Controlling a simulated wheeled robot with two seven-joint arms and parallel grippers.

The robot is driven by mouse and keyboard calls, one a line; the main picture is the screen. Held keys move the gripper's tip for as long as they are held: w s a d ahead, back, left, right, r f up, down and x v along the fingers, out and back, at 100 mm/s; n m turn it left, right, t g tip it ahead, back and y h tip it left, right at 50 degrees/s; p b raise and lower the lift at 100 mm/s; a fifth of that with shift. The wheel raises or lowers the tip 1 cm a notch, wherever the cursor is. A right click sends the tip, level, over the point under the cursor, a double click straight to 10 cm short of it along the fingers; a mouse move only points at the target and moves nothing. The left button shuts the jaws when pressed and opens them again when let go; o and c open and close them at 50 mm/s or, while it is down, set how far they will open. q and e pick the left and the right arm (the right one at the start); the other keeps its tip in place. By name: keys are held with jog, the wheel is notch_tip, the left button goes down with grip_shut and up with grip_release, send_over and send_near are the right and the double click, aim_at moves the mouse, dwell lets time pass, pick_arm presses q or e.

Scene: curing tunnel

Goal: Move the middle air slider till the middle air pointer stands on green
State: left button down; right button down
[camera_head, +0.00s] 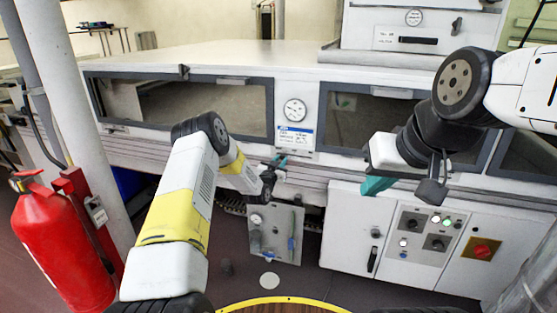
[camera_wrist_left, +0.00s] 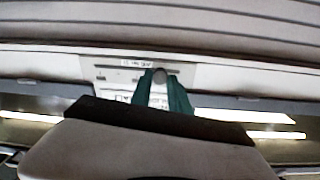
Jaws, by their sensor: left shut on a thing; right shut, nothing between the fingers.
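My left gripper (camera_head: 279,162) reaches the tunnel's front, below a round white gauge (camera_head: 295,109) with a thin dark pointer. In the left wrist view its teal fingers (camera_wrist_left: 160,80) are shut on a small grey round knob (camera_wrist_left: 159,75), which I take for the middle air slider's. The knob stands at a pale slotted plate (camera_wrist_left: 110,74) with printed labels. The gauge's colour zones and the pointer's exact place are too small to read. My right gripper (camera_head: 376,185) is shut and empty, in front of the tunnel's right part.
A hanging grey panel (camera_head: 276,238) with a small dial and blue levers is below my left gripper. A white control cabinet (camera_head: 348,228) with lamps and a red switch stands at right. A red fire extinguisher (camera_head: 58,240) stands beside a pale post (camera_head: 90,120) at left.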

pick_arm(q)
jog(key=c, duration=1.4)
grip_release()
jog(key=shift+r, duration=0.2)
jog(key=shift+o, duration=0.8)
jog(key=shift+a, duration=0.15)
jog(key=shift+f, duration=0.1)
jog(key=v, duration=0.9)
jog(key=shift+a, duration=0.25)
